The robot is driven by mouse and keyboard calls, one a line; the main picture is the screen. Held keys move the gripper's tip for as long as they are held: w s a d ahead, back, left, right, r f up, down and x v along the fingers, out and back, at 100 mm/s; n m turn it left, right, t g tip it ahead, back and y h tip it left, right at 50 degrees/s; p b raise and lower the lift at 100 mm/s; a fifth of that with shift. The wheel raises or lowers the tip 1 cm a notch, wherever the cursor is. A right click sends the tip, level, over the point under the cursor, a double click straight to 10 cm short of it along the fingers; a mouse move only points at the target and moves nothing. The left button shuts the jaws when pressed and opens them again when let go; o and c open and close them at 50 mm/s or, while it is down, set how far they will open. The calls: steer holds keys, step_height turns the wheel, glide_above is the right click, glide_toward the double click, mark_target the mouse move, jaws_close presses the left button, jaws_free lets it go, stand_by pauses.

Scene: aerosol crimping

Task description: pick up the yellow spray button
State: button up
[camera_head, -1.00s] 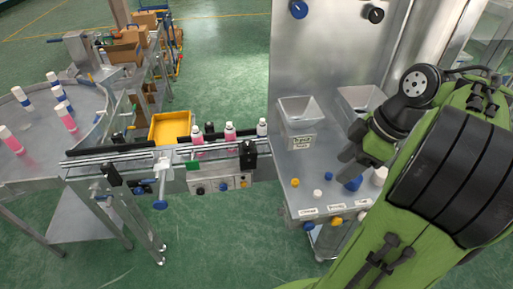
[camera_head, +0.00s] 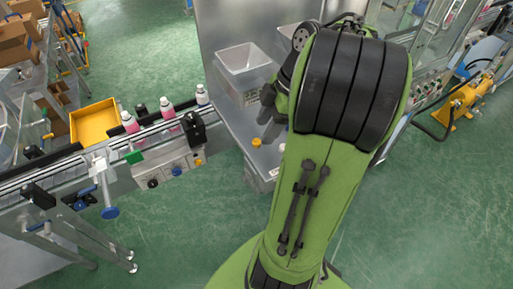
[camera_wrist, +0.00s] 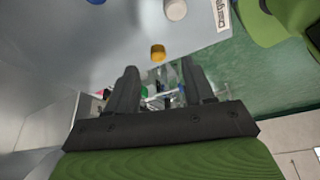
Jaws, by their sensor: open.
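The yellow spray button (camera_head: 257,142) sits on the grey work table, near the table's left edge. In the wrist view the yellow button (camera_wrist: 157,52) shows just beyond and between my fingertips, apart from them. My gripper (camera_head: 269,124) is open and empty, just above and beside the button in the head view. Both spread fingers also show in the wrist view, with the gripper (camera_wrist: 160,76) gap clear. My arm hides much of the table in the head view.
A white button (camera_wrist: 176,9) and a blue one (camera_wrist: 97,2) lie near the yellow one. A grey bin (camera_head: 244,66) stands behind. The conveyor (camera_head: 150,130) with pink-and-white bottles and a yellow tray (camera_head: 94,122) are at left.

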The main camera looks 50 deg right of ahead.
mark_target(255, 145)
steer(key=b+x, duration=0.1)
steer(key=x, duration=0.3)
steer(key=shift+w+f, duration=0.1)
steer(key=shift+w, duration=0.05)
jaws_close()
